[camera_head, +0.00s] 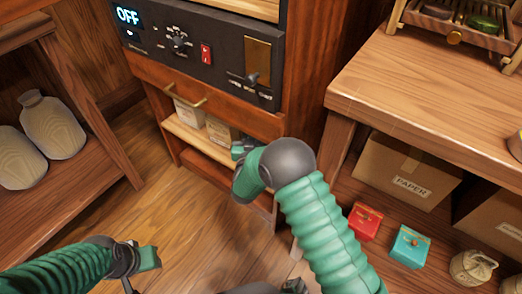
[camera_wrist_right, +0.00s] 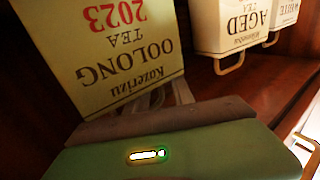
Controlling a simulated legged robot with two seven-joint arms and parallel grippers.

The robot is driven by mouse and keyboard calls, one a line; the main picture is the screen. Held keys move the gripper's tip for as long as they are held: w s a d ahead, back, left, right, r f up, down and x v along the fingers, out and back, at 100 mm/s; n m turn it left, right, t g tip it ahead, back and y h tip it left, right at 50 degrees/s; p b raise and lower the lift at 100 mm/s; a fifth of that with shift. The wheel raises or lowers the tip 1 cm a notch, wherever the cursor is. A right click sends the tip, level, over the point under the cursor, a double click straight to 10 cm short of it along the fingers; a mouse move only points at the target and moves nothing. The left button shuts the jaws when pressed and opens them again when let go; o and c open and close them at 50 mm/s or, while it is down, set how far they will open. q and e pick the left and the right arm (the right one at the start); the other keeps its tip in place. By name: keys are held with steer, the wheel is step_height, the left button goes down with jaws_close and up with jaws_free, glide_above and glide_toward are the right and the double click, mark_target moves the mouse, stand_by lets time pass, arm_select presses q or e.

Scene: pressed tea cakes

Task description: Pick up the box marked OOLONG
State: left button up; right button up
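The OOLONG box (camera_wrist_right: 110,50), pale with red and dark print, fills the upper left of the right wrist view, its text upside down. My right gripper (camera_wrist_right: 170,145) shows as a green body with a dark front edge just below the box. A grey loop-like part lies between them. Whether the fingers grip anything is not visible. In the head view my right gripper (camera_head: 243,149) reaches to the right end of the cabinet's lower shelf. The OOLONG box cannot be picked out there. My left gripper (camera_head: 150,258) is low at left, away from the boxes; its fingers are unclear.
The AGED box (camera_wrist_right: 235,25) and the WHITE box (camera_wrist_right: 284,12) stand beside it with metal handles. A wooden table (camera_head: 430,85) stands close on the right.

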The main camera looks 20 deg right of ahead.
jaws_close()
stand_by(1.2)
